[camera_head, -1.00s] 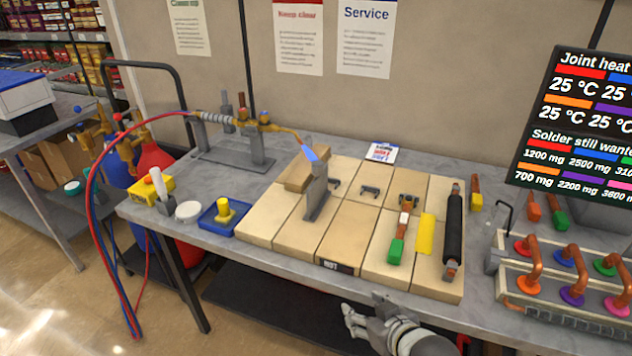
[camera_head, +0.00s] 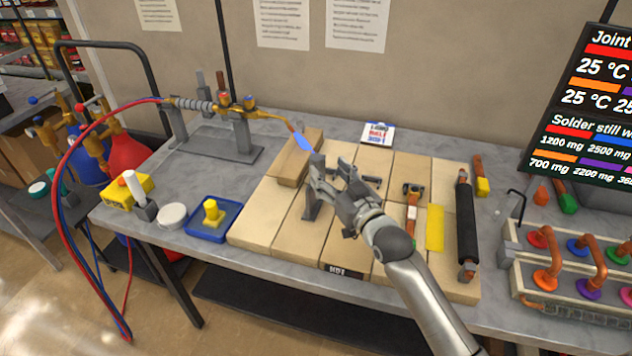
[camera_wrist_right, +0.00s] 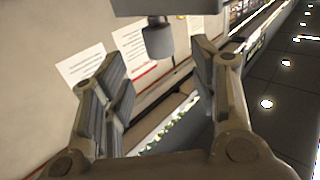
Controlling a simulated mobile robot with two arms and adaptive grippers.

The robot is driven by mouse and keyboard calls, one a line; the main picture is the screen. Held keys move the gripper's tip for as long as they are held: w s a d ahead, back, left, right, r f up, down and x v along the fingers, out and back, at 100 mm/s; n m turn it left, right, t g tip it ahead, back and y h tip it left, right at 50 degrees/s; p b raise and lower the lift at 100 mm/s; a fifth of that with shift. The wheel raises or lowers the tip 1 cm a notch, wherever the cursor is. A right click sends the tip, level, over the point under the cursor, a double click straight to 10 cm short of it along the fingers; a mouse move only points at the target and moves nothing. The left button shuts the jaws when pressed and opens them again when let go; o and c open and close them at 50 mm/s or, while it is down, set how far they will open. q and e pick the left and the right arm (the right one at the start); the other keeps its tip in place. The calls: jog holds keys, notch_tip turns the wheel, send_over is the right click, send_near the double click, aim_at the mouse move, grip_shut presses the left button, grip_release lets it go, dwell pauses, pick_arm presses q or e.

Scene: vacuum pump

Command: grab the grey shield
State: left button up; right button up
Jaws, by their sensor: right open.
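The grey shield (camera_head: 310,206) stands upright on the pale bricks in the middle of the bench, beside a loose brick block. My right gripper (camera_head: 330,172) is open right beside the shield, its fingers overlapping it in the head view and hiding much of it. I cannot tell whether they touch or whether the shield is between them. The right wrist view shows the open fingers (camera_wrist_right: 165,95) spread apart, and I cannot make out the shield clearly there. My left gripper is not in view.
A torch (camera_head: 250,112) with a blue flame points at the block close to the shield. A blue tray (camera_head: 195,232) and white puck (camera_head: 172,216) are left; a black roll (camera_head: 463,220) and pipe rack (camera_head: 515,270) are right.

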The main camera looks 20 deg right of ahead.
aim_at(320, 162)
jog(key=shift+w+a, duration=0.1)
jog(key=shift+w, duration=0.45)
jog(key=shift+w+f, duration=0.15)
jog(key=shift+w, duration=0.15)
jog(key=shift+w+a, duration=0.1)
jog(key=shift+w, duration=0.15)
jog(key=shift+w+a+r+p, duration=0.1)
jog(key=shift+w+a+p, duration=0.05)
jog(key=shift+w+p, duration=0.4)
jog(key=shift+w+a+r+p, duration=0.1)
jog(key=shift+w+p, duration=0.25)
jog(key=shift+w, duration=0.25)
jog(key=shift+w+a+f, duration=0.15)
jog(key=shift+w+a, duration=0.05)
jog(key=shift+w, duration=0.95)
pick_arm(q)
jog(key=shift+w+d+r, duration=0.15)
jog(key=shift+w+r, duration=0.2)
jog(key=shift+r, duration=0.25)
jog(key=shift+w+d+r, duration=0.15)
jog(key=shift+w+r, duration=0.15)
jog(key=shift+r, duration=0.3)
pick_arm(e)
jog(key=shift+f, duration=0.1)
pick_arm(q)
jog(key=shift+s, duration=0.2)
pick_arm(e)
jog(key=shift+c, duration=0.4)
